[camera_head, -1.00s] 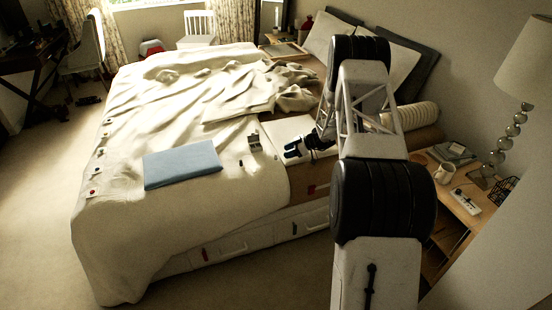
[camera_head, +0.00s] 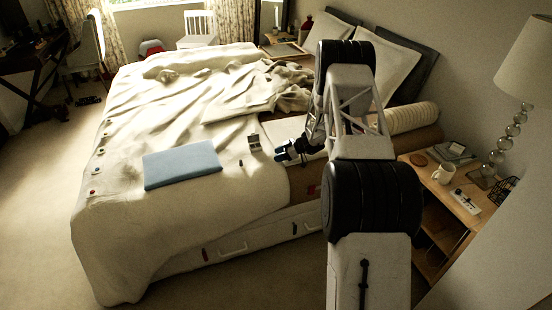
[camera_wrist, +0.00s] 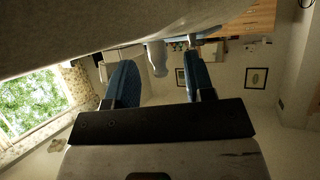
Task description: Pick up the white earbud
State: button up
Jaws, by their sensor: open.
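My gripper (camera_head: 281,153) is low over the right part of the bed, its blue fingers pointing left. In the wrist view, my gripper (camera_wrist: 159,64) is open, with a blue finger on each side. In the head view I cannot make out the earbud.
A small grey-and-white item (camera_head: 254,142) lies just left of my gripper, with a small dark object (camera_head: 240,163) beyond it. A blue flat case (camera_head: 182,164) lies farther left on the rumpled bed cover (camera_head: 130,220). A nightstand (camera_head: 450,195) holds a mug (camera_head: 444,173).

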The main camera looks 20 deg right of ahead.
jog(key=shift+w+a+f, duration=0.15)
jog(key=shift+a+f, duration=0.05)
jog(key=shift+a, duration=0.1)
dwell(0.4)
grip_shut()
